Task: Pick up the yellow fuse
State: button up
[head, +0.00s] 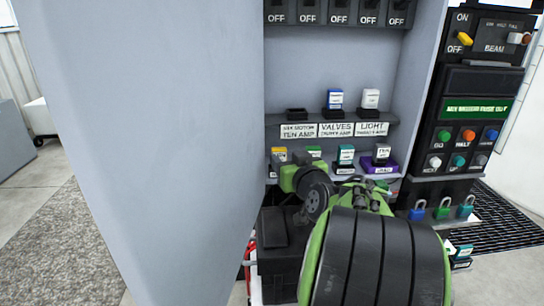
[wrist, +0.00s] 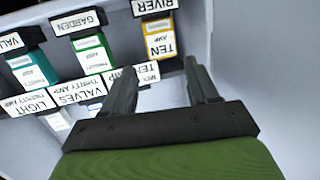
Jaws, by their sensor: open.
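The yellow fuse (wrist: 158,40) stands in a socket labelled RIVER and reads TEN AMP. The wrist view shows it upside down. In the head view the yellow fuse (head: 279,153) is on the lower shelf at its left end, just above my arm's green wrist. My gripper (wrist: 161,75) is open and empty. Its two fingers point toward the yellow fuse, roughly one on each side in the picture, with a gap before it. The fingers are hidden behind my arm in the head view.
The green fuse (wrist: 92,55) and the teal fuse (wrist: 32,70) stand in the same row. A blue fuse (head: 335,98) and a white fuse (head: 370,98) stand on the upper shelf, beside an empty socket (head: 297,113). The grey cabinet side (head: 160,130) rises at left.

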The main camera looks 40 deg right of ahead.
aim_at(281, 153)
jog(key=p+x, duration=0.1)
jog(key=x, duration=0.4)
jog(key=shift+w+f, duration=0.1)
jog(key=shift+w, duration=0.15)
jog(key=shift+s+a, duration=0.15)
jog(key=shift+s, duration=0.05)
jog(key=shift+c, duration=0.4)
jog(key=c, duration=0.8)
